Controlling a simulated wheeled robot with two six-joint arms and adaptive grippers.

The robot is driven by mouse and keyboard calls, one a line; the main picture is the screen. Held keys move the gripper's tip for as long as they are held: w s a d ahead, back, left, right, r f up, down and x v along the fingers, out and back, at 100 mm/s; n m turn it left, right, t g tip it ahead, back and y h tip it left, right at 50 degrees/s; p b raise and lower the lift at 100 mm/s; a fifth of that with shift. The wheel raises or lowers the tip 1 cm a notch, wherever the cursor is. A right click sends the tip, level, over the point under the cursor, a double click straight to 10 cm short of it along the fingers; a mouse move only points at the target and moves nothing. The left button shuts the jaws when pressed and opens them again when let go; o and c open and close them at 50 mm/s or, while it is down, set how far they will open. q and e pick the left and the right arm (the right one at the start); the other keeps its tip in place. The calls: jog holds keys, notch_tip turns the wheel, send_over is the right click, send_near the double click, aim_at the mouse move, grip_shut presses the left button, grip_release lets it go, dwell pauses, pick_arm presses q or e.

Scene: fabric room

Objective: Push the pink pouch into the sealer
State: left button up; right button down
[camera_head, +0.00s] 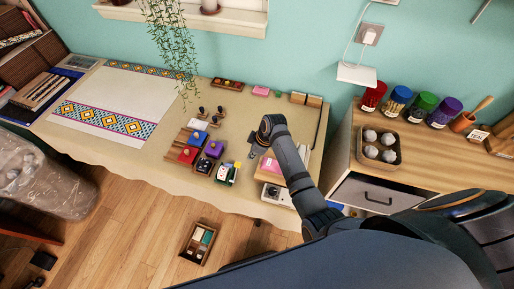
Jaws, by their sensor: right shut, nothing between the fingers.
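A pink, flat item (270,166), which looks like the pink pouch, lies near the front edge of the table, partly hidden by my right arm. A pale device with a dark round knob (276,193), possibly the sealer, sits just in front of it, also partly covered by the arm. The gap between the two is hard to make out. My right gripper (255,152) is shut and empty, just behind and left of the pink item. I cannot tell whether it touches it. My left gripper is not in view.
A small pink block (261,91) lies at the back. A patterned cloth (110,100) covers the left side. A wooden cabinet with jars (397,101) stands right.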

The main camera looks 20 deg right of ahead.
aim_at(275, 166)
jog(key=shift+s+d+f+p, duration=0.25)
jog(key=shift+s+d+p, duration=0.7)
jog(key=shift+d, duration=0.3)
jog(key=shift+s+d, duration=0.2)
jog(key=shift+d, duration=0.15)
jog(key=shift+f, duration=0.15)
jog(key=s+d+p, duration=0.2)
jog(key=d, duration=0.1)
jog(key=s+d+p, duration=0.1)
jog(key=d, duration=0.1)
jog(key=shift+s+r+p, duration=0.2)
jog(key=shift+s+p, duration=0.05)
jog(key=shift+p, duration=0.15)
jog(key=shift+s+d+f, duration=0.15)
jog(key=shift+s+d, duration=0.1)
jog(key=shift+d, duration=0.15)
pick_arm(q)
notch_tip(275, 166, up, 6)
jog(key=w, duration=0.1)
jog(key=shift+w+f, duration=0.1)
pick_arm(e)
jog(key=shift+a, duration=0.1)
